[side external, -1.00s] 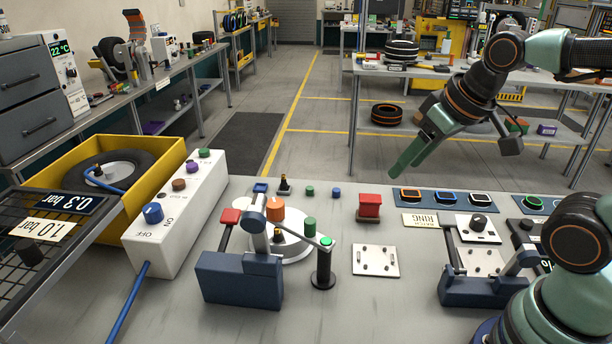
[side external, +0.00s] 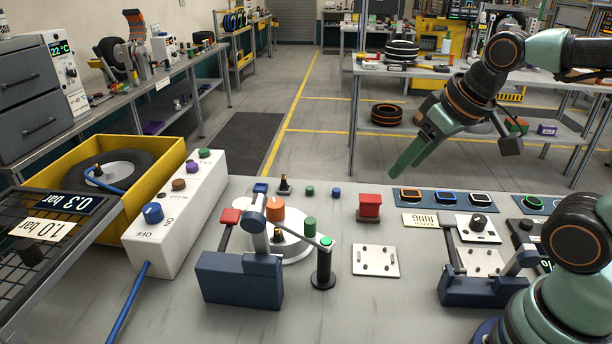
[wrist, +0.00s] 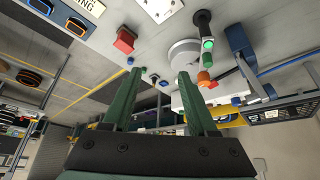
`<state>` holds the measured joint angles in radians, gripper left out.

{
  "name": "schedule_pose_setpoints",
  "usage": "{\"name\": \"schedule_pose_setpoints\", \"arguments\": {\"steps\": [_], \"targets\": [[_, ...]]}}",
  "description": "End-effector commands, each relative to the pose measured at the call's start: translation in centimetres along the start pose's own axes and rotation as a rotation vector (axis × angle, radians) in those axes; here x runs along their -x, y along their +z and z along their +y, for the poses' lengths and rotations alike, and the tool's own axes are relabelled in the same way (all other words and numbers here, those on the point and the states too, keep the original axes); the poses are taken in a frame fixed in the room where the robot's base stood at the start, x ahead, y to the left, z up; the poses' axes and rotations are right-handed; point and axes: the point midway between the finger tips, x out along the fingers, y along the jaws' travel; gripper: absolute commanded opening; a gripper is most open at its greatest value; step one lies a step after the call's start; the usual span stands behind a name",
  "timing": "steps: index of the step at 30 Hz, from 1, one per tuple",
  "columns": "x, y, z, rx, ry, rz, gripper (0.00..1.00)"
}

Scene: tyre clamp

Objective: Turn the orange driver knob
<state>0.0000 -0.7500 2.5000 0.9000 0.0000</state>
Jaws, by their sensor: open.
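The orange driver knob (side external: 275,208) stands upright near a round white disc (side external: 290,247), behind the dark blue clamp (side external: 240,278). The clamp's grey arm reaches across in front of the disc, partly hiding it. In the wrist view the orange knob (wrist: 206,80) shows just beyond the right fingertip. My gripper (side external: 408,162) has green fingers and hangs well above the table, to the right of the knob and apart from it. In the wrist view its fingers (wrist: 160,75) are spread with nothing held between them.
A red block (side external: 369,206) stands between the knob and the row of watch rings. A black post with a green top (side external: 324,265) stands beside the clamp. A white switch box (side external: 180,215) is at left. A second clamp (side external: 485,288) is at right. Front table centre is bare.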

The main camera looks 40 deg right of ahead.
Motion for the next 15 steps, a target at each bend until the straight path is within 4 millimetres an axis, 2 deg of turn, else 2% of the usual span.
{"name": "schedule_pose_setpoints", "arguments": {"steps": [9, 10, 11, 15], "targets": [[0.0, 0.0, 0.0, 0.0, 0.0, 0.0, 0.59], [0.0, 0.0, 0.0, 0.0, 0.0, 0.0, 0.62], [0.0, -0.01, 0.0, 0.0, 0.0, 0.0, 0.74], [0.17, -0.77, -0.3, -0.016, -0.005, -0.016, 0.77]]}}
